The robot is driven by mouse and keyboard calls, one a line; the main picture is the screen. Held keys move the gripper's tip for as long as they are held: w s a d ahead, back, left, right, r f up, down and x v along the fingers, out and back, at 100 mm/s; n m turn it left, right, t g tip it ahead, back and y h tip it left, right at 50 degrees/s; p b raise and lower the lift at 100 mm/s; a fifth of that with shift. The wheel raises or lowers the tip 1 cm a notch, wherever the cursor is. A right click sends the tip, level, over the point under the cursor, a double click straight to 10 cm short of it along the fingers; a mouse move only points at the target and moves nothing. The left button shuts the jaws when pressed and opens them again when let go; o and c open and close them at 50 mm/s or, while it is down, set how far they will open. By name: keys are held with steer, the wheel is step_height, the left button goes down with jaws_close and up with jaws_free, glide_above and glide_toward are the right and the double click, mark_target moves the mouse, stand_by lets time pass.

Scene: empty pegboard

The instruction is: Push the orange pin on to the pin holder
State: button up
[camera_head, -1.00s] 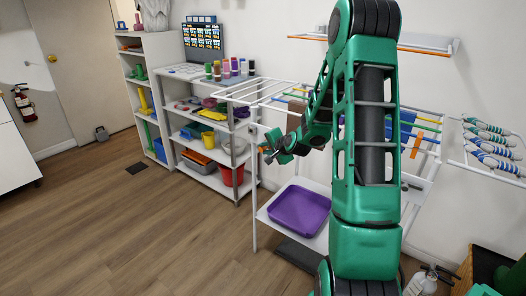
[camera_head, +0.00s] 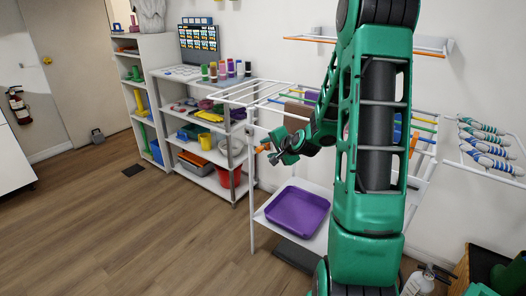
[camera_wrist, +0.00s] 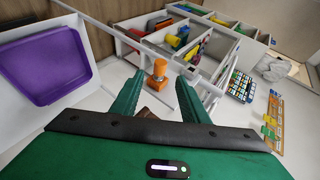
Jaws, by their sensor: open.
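The orange pin (camera_wrist: 158,70) is in the wrist view, ahead of my gripper and in line with the gap between its fingers. It has a round knob with a wider part below it, against a white bar. In the head view an orange piece (camera_head: 262,148) shows at the rack's front left post, just left of my gripper (camera_head: 274,157). In the wrist view my gripper (camera_wrist: 158,100) has its two green fingers apart with nothing between the tips. I cannot tell the pin holder apart from the white rack frame, or how far the pin sits in it.
The white rack (camera_head: 252,200) has bars on top and a purple tray (camera_head: 297,212) on its lower shelf. A shelf unit (camera_head: 205,150) with bottles and bins stands to the left. Another orange piece (camera_head: 414,142) hangs on the rack's right.

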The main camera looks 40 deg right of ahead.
steer(key=v, duration=0.4)
steer(key=shift+s+r, duration=0.2)
steer(key=shift+s, duration=0.1)
steer(key=s+a+r+n+g, duration=0.1)
steer(key=s+a+n+g, duration=0.2)
steer(key=s, duration=0.9)
steer(key=s+a+r+n+g+y, duration=0.1)
steer(key=s+a+g, duration=0.4)
steer(key=s, duration=0.7)
steer(key=s+a+r+n+g, duration=0.3)
steer(key=s+n, duration=0.3)
steer(key=s, duration=0.6)
steer(key=shift+a+g+y, duration=0.3)
steer(key=shift+a+g, duration=0.2)
steer(key=shift+a, duration=0.25)
steer(key=shift+w+f, duration=0.1)
steer(key=shift+w, duration=0.05)
